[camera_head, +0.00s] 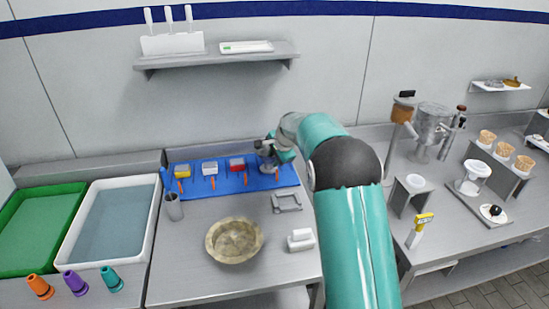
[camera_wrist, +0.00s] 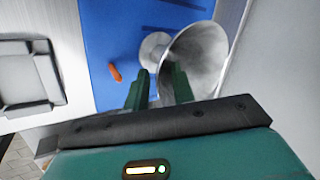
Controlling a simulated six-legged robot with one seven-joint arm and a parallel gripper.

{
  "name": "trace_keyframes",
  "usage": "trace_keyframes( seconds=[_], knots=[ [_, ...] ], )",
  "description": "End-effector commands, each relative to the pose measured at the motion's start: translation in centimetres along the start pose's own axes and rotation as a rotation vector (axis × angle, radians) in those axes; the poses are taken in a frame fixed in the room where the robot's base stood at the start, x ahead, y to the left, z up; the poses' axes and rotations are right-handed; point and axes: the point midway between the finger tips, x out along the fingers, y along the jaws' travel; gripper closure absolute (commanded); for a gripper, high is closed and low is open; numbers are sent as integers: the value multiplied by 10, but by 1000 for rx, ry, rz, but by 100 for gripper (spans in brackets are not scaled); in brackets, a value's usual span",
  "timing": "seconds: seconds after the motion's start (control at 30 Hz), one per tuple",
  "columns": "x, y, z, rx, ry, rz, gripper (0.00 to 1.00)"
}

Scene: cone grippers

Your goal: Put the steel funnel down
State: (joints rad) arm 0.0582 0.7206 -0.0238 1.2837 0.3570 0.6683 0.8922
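The steel funnel (camera_head: 267,160) is at the right end of the blue mat (camera_head: 240,183) at the back of the counter. In the wrist view the funnel (camera_wrist: 205,50) shows its wide grey mouth, with a small round grey part at its left. My gripper (camera_head: 271,148) is right at the funnel. In the wrist view its two dark green fingers (camera_wrist: 161,74) are apart, with their tips at the funnel's narrow side. The right finger overlaps the cone. I cannot tell whether the fingers press on the funnel or whether it rests on the mat.
Small red, white and yellow boxes and orange pegs line the mat to the left. A grey frame (camera_head: 286,202), a bowl (camera_head: 234,240) and a white block (camera_head: 301,239) stand in front. Two tubs are at the left; a wall shelf (camera_head: 217,57) hangs above.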

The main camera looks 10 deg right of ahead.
Motion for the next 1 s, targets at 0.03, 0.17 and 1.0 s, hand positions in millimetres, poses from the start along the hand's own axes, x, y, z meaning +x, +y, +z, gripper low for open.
trace_keyframes(
  seconds=[0.03, 0.17, 1.0],
  knots=[
    [0, 0, 0, 0, 0, 0, 75],
    [0, 0, 0, 0, 0, 0, 75],
    [-119, -1, 0, 0, 1, 0, 75]
  ],
)
